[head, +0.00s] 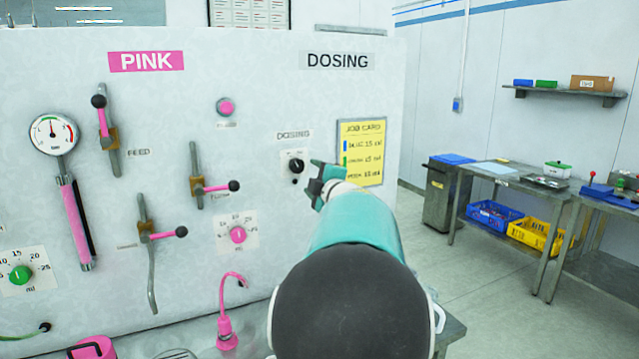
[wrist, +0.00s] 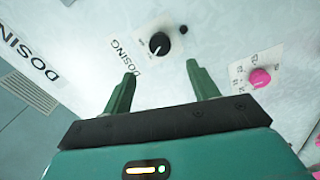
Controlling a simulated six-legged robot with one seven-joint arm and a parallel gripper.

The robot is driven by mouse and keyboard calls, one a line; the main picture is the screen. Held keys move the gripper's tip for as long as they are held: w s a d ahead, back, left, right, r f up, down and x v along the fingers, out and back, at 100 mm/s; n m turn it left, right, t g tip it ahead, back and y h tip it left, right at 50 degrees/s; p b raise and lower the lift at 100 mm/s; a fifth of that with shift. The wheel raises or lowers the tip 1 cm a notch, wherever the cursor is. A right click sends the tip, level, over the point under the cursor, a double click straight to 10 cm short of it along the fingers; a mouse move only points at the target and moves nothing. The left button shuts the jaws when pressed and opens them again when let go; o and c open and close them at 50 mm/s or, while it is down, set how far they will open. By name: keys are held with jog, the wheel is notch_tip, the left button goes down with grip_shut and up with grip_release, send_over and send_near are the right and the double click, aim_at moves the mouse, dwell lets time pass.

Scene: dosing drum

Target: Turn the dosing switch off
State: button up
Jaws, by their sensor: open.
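The dosing switch (head: 295,165) is a black round knob on a small white plate under the label DOSING, on the white panel (head: 330,90). In the wrist view the knob (wrist: 159,44) has a light pointer line and lies beyond the fingertips, roughly between them. My gripper (head: 318,180) is just right of the switch in the head view. In the wrist view my gripper (wrist: 162,80) has its two green fingers spread with nothing between them. The fingers appear apart from the knob. The small marks on the plate are too small to read.
A yellow job card (head: 362,150) hangs right of the switch. A pink knob (head: 238,235) on a dial plate sits below left, and it also shows in the wrist view (wrist: 260,77). Pink-handled levers (head: 215,187) stick out left. A pink spout (head: 228,310) stands below.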

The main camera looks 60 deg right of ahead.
jog(key=shift+v, duration=1.5)
jog(key=shift+a, duration=0.1)
